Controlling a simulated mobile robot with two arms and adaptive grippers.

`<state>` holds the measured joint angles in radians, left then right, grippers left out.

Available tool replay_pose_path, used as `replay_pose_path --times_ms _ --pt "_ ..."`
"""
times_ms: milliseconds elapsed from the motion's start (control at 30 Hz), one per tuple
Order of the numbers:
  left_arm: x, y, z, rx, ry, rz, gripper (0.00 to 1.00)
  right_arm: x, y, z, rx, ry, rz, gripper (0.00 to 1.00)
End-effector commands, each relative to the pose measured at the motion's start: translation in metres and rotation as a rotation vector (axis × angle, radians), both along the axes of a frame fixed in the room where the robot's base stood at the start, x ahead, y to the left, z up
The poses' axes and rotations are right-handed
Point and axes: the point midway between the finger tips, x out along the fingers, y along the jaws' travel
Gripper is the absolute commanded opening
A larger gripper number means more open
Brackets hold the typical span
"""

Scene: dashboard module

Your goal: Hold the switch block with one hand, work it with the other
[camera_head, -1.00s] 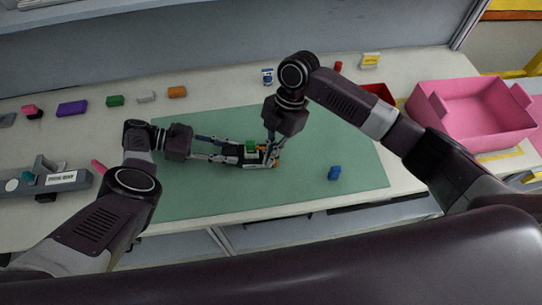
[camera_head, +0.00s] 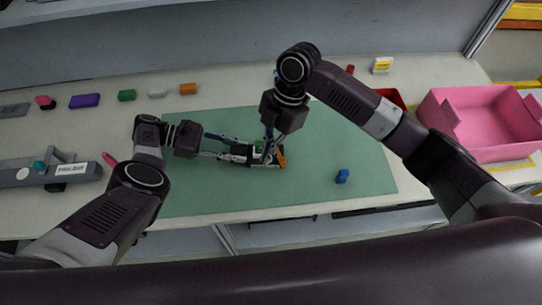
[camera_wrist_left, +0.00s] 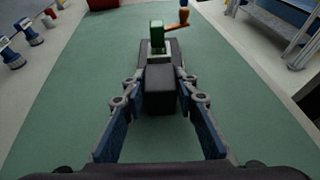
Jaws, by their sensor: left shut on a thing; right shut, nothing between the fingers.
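The switch block (camera_head: 268,163) is a dark block with a green part (camera_head: 259,145) on top and an orange lever (camera_head: 282,159) at its right end. In the left wrist view the dark block (camera_wrist_left: 160,88) lies between my left fingers, with the green part (camera_wrist_left: 157,35) and orange lever (camera_wrist_left: 183,16) beyond them. My left gripper (camera_wrist_left: 160,105) is shut on the block from its left side, over the mat. My right gripper (camera_head: 266,155) is shut and empty, pointing down beside the green part and left of the lever. Whether it touches the block is unclear; its fingertips are partly hidden.
The green mat (camera_head: 340,140) is mostly clear. A small blue block (camera_head: 342,176) lies on it to the right. A pink bin (camera_head: 480,125) and a red tray (camera_head: 392,97) stand right. Several coloured blocks line the back left; a grey fixture (camera_head: 50,174) is at far left.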

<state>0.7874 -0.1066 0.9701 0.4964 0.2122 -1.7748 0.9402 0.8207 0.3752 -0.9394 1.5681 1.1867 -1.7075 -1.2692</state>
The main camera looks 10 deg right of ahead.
Motion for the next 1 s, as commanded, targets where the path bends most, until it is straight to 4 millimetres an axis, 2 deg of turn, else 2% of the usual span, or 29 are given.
replay_pose_path --times_ms 100,200,400,833,867,1000 --pt "0.000 0.000 0.000 -0.001 0.000 0.000 0.00 0.005 -0.007 0.025 -0.001 -0.001 0.001 0.00" --pt "0.000 0.000 0.000 0.000 0.000 0.001 0.00 0.008 -0.011 0.042 0.000 0.000 0.002 0.00" --pt "0.000 0.000 0.000 0.000 0.000 0.001 0.00 0.012 -0.016 0.061 0.000 0.003 0.002 0.00" --pt "0.000 0.000 0.000 0.000 -0.001 0.001 0.00 0.012 -0.017 0.063 0.000 0.004 0.002 0.00" --pt "0.001 0.000 0.000 0.000 -0.001 0.001 0.00 0.012 -0.017 0.063 0.000 0.004 0.002 0.01" --pt "0.001 0.000 0.000 0.000 -0.001 0.001 0.00 0.012 -0.018 0.064 -0.009 0.008 -0.019 0.17"
